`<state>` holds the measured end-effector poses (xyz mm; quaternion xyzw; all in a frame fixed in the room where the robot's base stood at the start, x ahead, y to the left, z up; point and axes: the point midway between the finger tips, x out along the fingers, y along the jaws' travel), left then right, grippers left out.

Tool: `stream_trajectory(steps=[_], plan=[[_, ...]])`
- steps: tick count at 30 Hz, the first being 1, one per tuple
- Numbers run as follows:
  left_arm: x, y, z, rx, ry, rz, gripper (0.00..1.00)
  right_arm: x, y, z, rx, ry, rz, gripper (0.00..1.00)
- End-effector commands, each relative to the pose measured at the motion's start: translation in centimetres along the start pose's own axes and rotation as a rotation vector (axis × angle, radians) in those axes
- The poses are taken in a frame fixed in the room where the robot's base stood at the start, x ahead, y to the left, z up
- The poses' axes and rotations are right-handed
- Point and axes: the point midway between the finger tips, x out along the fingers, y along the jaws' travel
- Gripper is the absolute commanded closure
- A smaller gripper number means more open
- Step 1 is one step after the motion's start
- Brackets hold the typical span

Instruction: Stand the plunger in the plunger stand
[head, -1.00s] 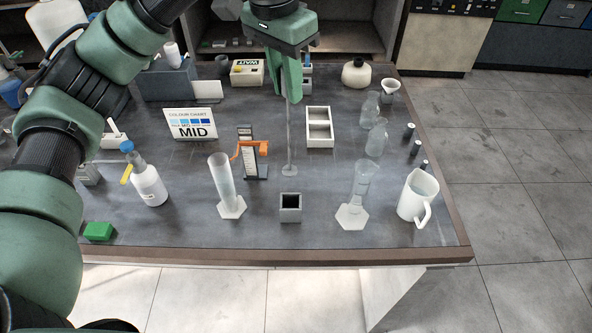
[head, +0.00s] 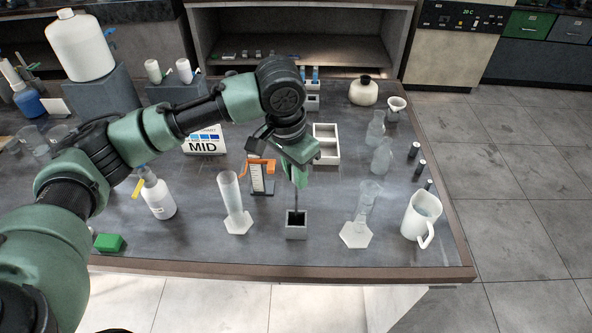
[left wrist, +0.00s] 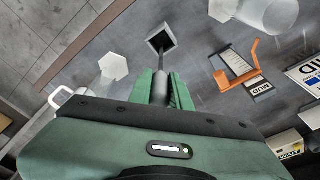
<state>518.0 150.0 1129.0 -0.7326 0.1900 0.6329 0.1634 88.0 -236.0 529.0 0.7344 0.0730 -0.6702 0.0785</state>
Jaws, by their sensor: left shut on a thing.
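My left gripper (head: 299,181) is shut on the plunger (head: 297,203), a thin dark rod held upright. The plunger stand (head: 296,232) is a small grey square box with a dark opening near the table's front edge. The gripper is above the stand, and the rod runs down into its opening. In the left wrist view the gripper fingers (left wrist: 161,90) close around the rod (left wrist: 161,62), which ends in the dark square opening of the stand (left wrist: 149,42). The plunger's lower disc is hidden, apparently inside the stand. My right gripper is not in view.
A measuring cylinder (head: 232,200) stands left of the stand and another (head: 360,220) stands right. A white jug (head: 420,217) is at the right front. An orange-topped scale holder (head: 262,178) and a white tray (head: 326,145) are behind. Bare table lies around the stand.

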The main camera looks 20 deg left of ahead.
Motion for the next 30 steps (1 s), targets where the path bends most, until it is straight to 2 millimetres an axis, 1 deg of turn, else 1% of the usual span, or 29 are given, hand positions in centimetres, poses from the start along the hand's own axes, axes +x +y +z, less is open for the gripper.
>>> stream_trajectory(steps=[9, 10, 11, 12, 23, 26, 29, 30], plan=[[0.2, 0.0, 0.0, -0.001, 0.001, 0.0, 1.0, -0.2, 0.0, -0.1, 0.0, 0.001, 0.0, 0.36], [0.2, 0.0, 0.0, -0.001, 0.001, -0.001, 0.73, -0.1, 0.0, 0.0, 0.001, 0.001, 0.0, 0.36], [0.2, 0.0, 0.0, -0.001, 0.001, -0.001, 0.64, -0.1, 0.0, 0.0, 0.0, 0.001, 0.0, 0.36], [0.2, 0.0, 0.0, -0.001, 0.001, -0.001, 0.59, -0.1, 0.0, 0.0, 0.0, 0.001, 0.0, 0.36], [-0.1, 0.0, -0.1, 0.0, 0.002, -0.001, 0.59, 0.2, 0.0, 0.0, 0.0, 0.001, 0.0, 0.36], [-1.2, -0.1, -0.1, -0.001, 0.005, -0.002, 0.59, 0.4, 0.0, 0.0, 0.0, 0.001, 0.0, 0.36], [-3.0, 0.0, -0.1, 0.0, 0.006, -0.002, 0.59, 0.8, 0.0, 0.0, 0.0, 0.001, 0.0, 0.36], [-3.9, 0.0, -0.2, 0.0, 0.007, -0.001, 0.59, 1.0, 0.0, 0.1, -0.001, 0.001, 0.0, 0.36]])
